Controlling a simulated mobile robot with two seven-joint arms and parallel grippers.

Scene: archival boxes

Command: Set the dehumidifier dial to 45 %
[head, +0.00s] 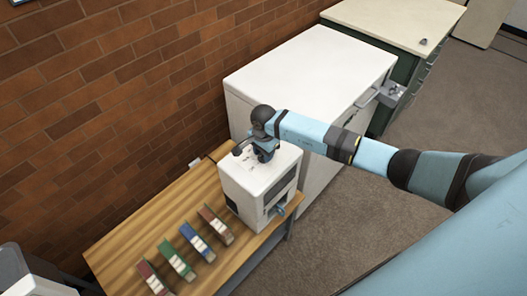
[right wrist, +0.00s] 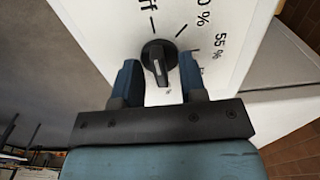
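The dehumidifier (head: 233,183), a white box, stands at the right end of the wooden bench. My right gripper (head: 265,155) is over its top face, pointing down. In the right wrist view the dial (right wrist: 158,57) is a black knob with a pale mark on the white panel (right wrist: 120,20). "55 %" and parts of other labels show; the rest are cut off or hidden. The blue fingers of my right gripper (right wrist: 160,78) are apart, one on each side of the knob's lower part, with a gap showing. I cannot tell which setting the knob points at. My left gripper is not in view.
A brick wall (head: 110,80) runs along the left. Open carpet (head: 375,220) lies to the right.

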